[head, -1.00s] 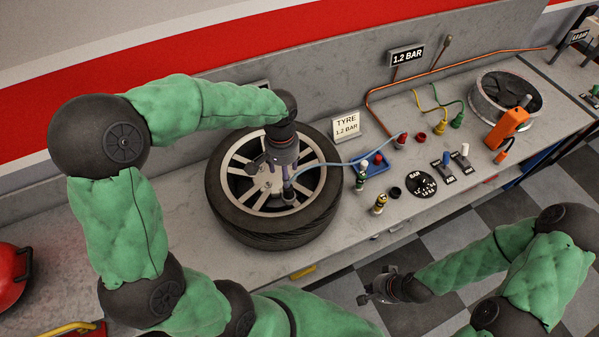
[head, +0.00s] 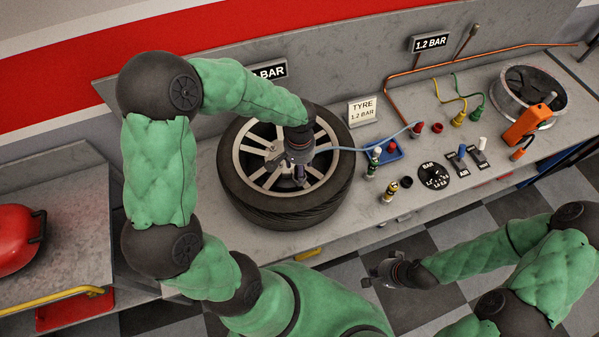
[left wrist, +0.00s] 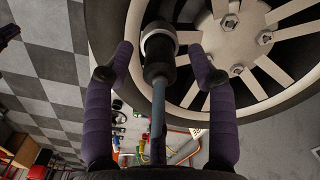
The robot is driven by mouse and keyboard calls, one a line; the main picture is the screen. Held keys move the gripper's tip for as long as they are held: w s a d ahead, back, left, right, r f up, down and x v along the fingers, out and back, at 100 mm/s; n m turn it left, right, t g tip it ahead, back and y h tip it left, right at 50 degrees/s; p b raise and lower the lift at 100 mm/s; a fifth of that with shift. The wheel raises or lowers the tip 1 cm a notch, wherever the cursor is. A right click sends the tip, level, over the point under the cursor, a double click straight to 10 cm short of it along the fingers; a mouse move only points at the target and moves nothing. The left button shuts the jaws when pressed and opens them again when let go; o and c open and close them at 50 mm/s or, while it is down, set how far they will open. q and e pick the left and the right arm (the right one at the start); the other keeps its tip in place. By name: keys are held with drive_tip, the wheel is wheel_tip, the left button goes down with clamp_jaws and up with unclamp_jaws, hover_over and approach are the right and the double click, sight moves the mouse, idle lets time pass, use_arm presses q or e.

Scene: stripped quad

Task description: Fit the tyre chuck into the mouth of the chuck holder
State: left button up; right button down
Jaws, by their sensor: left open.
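The tyre chuck, dark with a pale collar, shows in the left wrist view (left wrist: 158,45) at the wheel, with a blue-grey hose (left wrist: 158,105) running from it. My left gripper (left wrist: 160,50) is open, one purple finger on each side of the chuck and hose, apart from them in the picture. In the head view my left gripper (head: 299,172) is over the wheel's spokes and largely hides the chuck. I cannot tell for sure which bench fitting is the chuck holder; a small black ring (head: 406,182) stands right of the wheel. My right gripper (head: 380,268) hangs in front of the bench.
The wheel (head: 240,200) lies flat on the grey bench. The hose (head: 345,149) crosses above a blue tray (head: 396,151) holding small fittings. A yellow-banded fitting (head: 390,192), a gauge dial (head: 434,176) and an orange tool (head: 527,126) stand to the right.

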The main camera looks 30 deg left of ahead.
use_arm(q)
drive_tip(key=shift+f, duration=0.6)
clamp_jaws()
drive_tip(key=shift+r, duration=0.15)
